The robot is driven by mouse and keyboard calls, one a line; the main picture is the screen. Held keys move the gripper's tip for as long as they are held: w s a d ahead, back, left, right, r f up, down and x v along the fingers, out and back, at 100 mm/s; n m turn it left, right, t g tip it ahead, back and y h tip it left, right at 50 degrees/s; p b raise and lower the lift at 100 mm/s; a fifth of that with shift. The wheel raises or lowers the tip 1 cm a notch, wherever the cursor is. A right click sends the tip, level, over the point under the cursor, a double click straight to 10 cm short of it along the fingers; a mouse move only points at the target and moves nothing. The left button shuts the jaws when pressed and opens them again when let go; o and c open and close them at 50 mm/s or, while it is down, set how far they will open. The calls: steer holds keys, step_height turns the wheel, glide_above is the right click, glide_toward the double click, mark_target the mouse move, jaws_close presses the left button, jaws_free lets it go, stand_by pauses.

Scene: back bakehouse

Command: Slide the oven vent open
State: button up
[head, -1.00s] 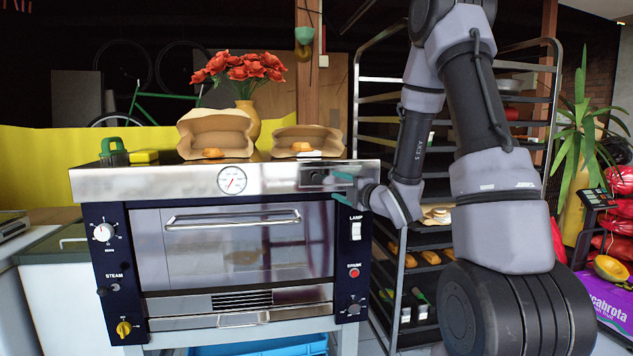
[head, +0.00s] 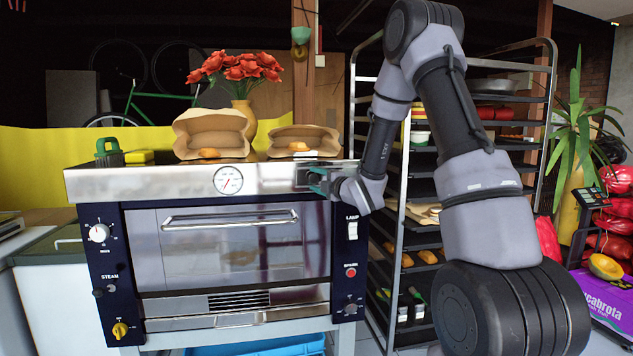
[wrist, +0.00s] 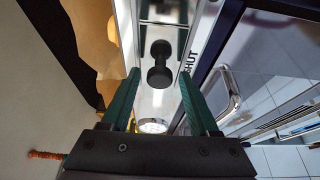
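The oven (head: 245,250) stands on the left of the head view, with a steel top band (head: 130,183). The vent sits at the right end of this band, mostly hidden behind my gripper in the head view. In the wrist view, the vent's black knob (wrist: 160,64) stands on a pale steel strip with a dark, glossy section above it. The word SHUT (wrist: 190,62) is printed to the right of the knob. My gripper (head: 314,181) is open in front of the vent. Its green fingers (wrist: 160,80) lie left and right of the knob, with visible gaps.
The round gauge (head: 228,180) is left of the vent. Paper bags (head: 211,133) and a vase of red flowers (head: 243,108) stand on the oven top. The door handle (head: 230,219) is below the band. A tray rack (head: 351,90) stands close on the right.

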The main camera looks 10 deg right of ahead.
jaws_close()
stand_by(1.2)
